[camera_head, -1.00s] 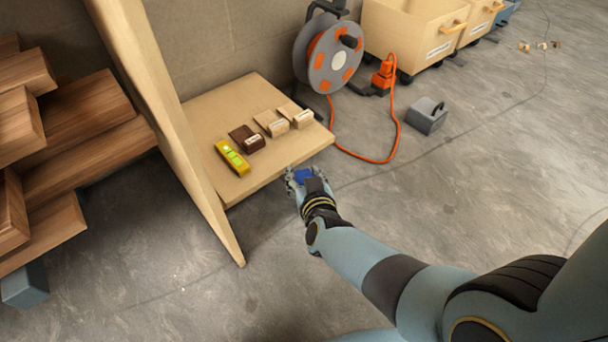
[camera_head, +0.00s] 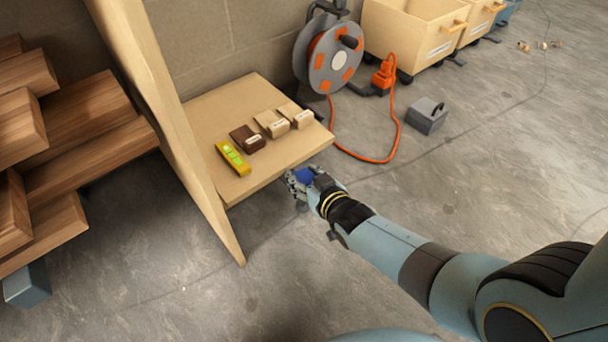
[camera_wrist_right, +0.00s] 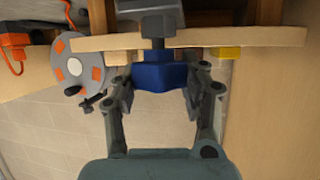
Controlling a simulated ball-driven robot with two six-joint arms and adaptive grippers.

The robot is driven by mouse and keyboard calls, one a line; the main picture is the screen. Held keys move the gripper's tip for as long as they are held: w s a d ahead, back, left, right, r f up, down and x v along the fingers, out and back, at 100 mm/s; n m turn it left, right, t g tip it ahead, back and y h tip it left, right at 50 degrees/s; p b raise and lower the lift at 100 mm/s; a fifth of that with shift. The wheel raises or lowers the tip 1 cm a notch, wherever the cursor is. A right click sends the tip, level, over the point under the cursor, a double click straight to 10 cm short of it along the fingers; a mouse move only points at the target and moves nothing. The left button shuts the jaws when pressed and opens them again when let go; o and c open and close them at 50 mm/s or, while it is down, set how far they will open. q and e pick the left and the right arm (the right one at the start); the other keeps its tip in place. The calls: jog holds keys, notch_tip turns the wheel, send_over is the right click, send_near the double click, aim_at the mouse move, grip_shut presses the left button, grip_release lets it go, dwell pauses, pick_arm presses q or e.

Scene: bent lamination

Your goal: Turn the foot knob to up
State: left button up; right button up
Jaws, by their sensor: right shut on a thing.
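The blue foot knob (camera_wrist_right: 160,76) sits between the fingers of my right gripper (camera_wrist_right: 160,84) in the right wrist view. A dark stem (camera_wrist_right: 157,28) joins it to a grey part at the top edge. In the head view the blue knob (camera_head: 305,176) shows partly between the fingers of my right gripper (camera_head: 300,181), near the front corner of the wooden shelf board (camera_head: 287,161). The gripper is shut on the knob; the fingers and wrist hide part of it. I cannot read the knob's setting. My left gripper is in neither current view.
A yellow level (camera_head: 233,158) and several small labelled blocks lie on the board. A tall wooden panel (camera_head: 175,130) stands to its left, beside stacked planks (camera_head: 85,115). A cable reel (camera_head: 328,60) with an orange cord stands behind.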

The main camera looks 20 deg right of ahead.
jog(key=o, duration=1.1)
jog(key=shift+o, duration=0.5)
jog(key=shift+s, duration=0.1)
jog(key=v, duration=1.2)
